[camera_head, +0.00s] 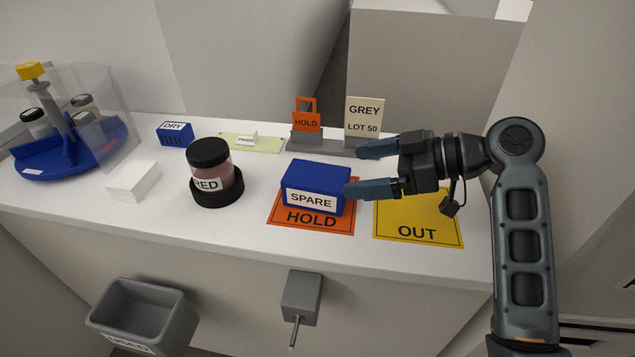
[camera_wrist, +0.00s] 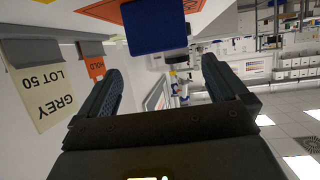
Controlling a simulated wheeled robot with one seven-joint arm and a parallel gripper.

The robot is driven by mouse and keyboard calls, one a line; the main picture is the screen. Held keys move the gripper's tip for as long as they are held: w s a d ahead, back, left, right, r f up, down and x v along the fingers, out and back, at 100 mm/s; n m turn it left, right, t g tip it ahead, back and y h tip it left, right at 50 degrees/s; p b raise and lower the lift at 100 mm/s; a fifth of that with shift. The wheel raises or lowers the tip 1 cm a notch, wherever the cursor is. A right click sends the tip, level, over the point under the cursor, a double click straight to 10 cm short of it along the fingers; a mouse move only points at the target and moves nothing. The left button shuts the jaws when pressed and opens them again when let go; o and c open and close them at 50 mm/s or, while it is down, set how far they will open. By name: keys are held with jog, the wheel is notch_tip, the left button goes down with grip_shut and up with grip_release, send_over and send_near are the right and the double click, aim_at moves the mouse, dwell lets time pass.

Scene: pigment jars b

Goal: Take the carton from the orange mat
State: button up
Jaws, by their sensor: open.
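The carton is a blue box (camera_head: 318,177) with a white SPARE label, resting on the orange HOLD mat (camera_head: 335,224). In the wrist view the blue carton (camera_wrist: 157,28) shows beyond and above the fingertips, with part of the orange mat (camera_wrist: 105,10) behind it. My gripper (camera_head: 362,169) is open with nothing between its fingers. It reaches in from the right, fingers pointing left, near the carton's right end. The nearer fingertip overlaps the carton's right edge in the head view; I cannot tell whether they touch.
A yellow OUT mat (camera_head: 420,218) lies empty to the right. A GREY LOT 50 card (camera_head: 363,122) and an orange HOLD tag (camera_head: 306,119) stand behind. A RED jar (camera_head: 211,167) in a black base stands left of the carton. A grey bin (camera_head: 146,312) hangs below the counter.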

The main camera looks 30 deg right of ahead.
aim_at(326, 176)
jog(key=shift+w+a+f, duration=0.1)
jog(key=shift+w+a, duration=0.2)
jog(key=shift+w, duration=0.15)
jog(key=x, duration=0.3)
jog(key=p+x, duration=0.1)
jog(key=x, duration=0.2)
jog(key=shift+a+f, duration=0.3)
jog(key=shift+f, duration=0.05)
jog(key=c, duration=1)
